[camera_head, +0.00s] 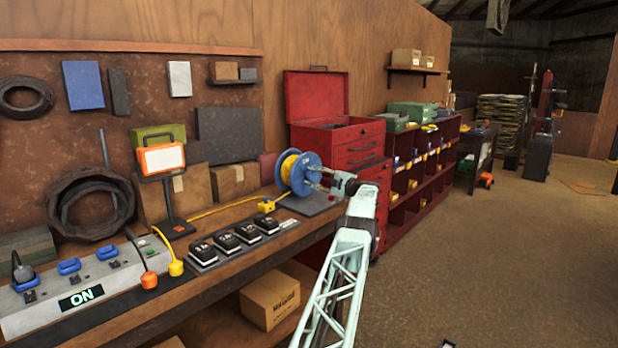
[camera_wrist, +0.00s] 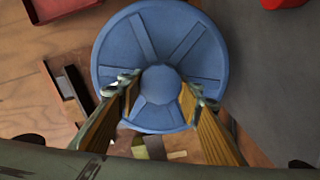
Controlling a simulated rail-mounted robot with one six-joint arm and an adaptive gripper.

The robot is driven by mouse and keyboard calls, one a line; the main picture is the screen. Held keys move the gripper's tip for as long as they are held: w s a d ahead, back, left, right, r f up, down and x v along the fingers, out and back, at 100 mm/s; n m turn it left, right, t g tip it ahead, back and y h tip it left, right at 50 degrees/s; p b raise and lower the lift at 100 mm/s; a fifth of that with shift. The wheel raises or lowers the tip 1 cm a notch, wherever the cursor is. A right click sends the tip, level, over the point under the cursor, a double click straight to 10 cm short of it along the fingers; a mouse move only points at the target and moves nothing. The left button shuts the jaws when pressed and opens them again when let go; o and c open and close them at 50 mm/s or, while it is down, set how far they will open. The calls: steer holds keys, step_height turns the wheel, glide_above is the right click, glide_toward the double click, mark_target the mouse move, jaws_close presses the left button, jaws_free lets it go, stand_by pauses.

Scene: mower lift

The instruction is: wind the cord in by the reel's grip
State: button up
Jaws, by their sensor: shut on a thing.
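The cord reel (camera_head: 305,175) stands on the bench in the head view, with a blue flange and yellow cord (camera_head: 286,165) wound on it. My gripper (camera_head: 316,179) reaches it from the right. In the wrist view the blue flange (camera_wrist: 145,38) faces me, and my gripper (camera_wrist: 160,90) is shut on the rounded blue grip (camera_wrist: 160,83), one finger on each side. A yellow cord end block (camera_head: 266,206) lies on the bench just left of the reel. Loose yellow cord runs along the bench toward the lamp. A yellow plug (camera_head: 175,267) sits at the power strip (camera_head: 110,285).
An orange work lamp (camera_head: 162,160) and a row of black battery packs (camera_head: 245,232) stand left of the reel. A red tool cabinet (camera_head: 357,150) stands behind it. The power strip's display reads ON. The floor to the right is open.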

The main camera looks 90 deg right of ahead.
mark_target(307, 157)
steer(key=shift+n+p, duration=0.5)
steer(key=shift+n, duration=0.1)
stand_by(1.0)
steer(key=o, duration=1.2)
steer(key=shift+c, duration=0.2)
steer(key=shift+r, duration=0.8)
steer(key=o, duration=1.3)
steer(key=r, duration=0.5)
steer(key=w+r, duration=0.1)
steer(key=r, duration=0.2)
steer(key=shift+s+r, duration=0.25)
steer(key=shift+s, duration=0.4)
steer(key=shift+s+r, duration=0.25)
steer(key=shift+s, duration=0.35)
steer(key=c, duration=1.3)
steer(key=shift+w+f, duration=0.25)
steer(key=shift+w, duration=0.35)
